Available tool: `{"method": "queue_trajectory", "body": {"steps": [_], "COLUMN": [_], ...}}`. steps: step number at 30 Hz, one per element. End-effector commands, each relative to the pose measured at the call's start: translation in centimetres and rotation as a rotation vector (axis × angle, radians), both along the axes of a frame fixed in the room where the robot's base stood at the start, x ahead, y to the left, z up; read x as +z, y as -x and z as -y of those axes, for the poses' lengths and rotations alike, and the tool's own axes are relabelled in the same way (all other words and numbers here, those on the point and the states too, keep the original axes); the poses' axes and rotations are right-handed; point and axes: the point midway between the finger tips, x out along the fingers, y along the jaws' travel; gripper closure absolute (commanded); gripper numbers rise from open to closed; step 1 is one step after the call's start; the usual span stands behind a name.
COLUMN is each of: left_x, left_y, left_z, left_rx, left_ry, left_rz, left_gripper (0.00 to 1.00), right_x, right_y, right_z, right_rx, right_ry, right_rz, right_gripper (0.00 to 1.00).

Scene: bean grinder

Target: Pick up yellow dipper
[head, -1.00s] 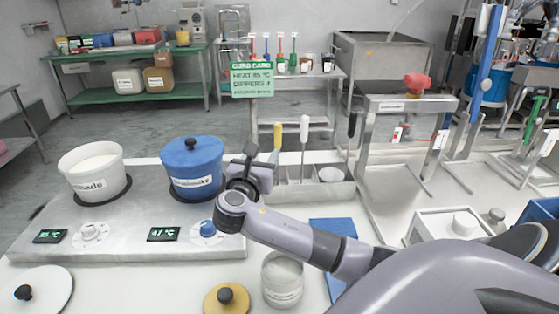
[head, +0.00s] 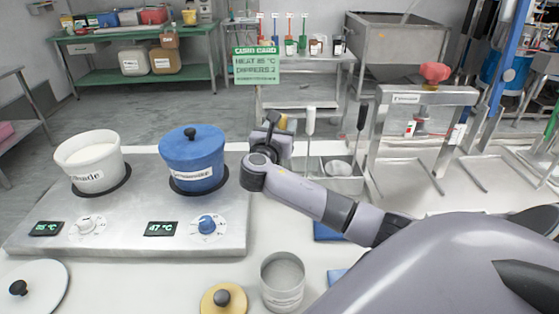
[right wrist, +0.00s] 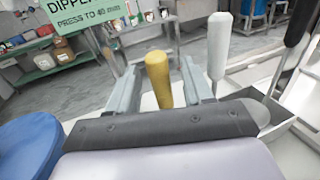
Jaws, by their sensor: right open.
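The yellow dipper (head: 283,122) stands upright in the metal dipper tray (head: 347,187). My right gripper (head: 271,124) is open at the handle. In the right wrist view the yellow handle (right wrist: 158,75) stands between the two spread fingers (right wrist: 158,68), with a visible gap on the right side. Whether the left finger touches it I cannot tell. The dipper's lower end is hidden behind the gripper body. My left gripper is in neither view.
A white-handled dipper (head: 311,121) stands just right of my gripper, close to its right finger in the wrist view. A black-handled tool (head: 361,118) is further right. A blue pot (head: 192,160) stands left on the heater (head: 130,207). A green sign (head: 256,66) hangs behind.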

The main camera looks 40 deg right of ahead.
Motion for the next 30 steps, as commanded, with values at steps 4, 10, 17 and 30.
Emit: {"method": "queue_trajectory", "body": {"steps": [4,10,17,30], "left_x": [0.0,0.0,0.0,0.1], "left_y": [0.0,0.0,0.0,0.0], "left_z": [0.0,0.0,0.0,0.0], "left_rx": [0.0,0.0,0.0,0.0], "left_ry": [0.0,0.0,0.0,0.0], "left_rz": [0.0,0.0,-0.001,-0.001], "left_gripper": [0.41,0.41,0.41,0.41], "right_x": [0.0,0.0,0.0,1.2], "right_y": [-0.5,-0.5,-0.5,-0.6], "right_z": [0.9,0.9,0.9,0.9], "right_rx": [0.0,0.001,0.001,0.001], "right_ry": [-0.001,-0.001,-0.001,0.001], "right_rz": [-0.001,-0.001,-0.001,0.003], "right_gripper": [0.49,0.49,1.0,1.0]}}
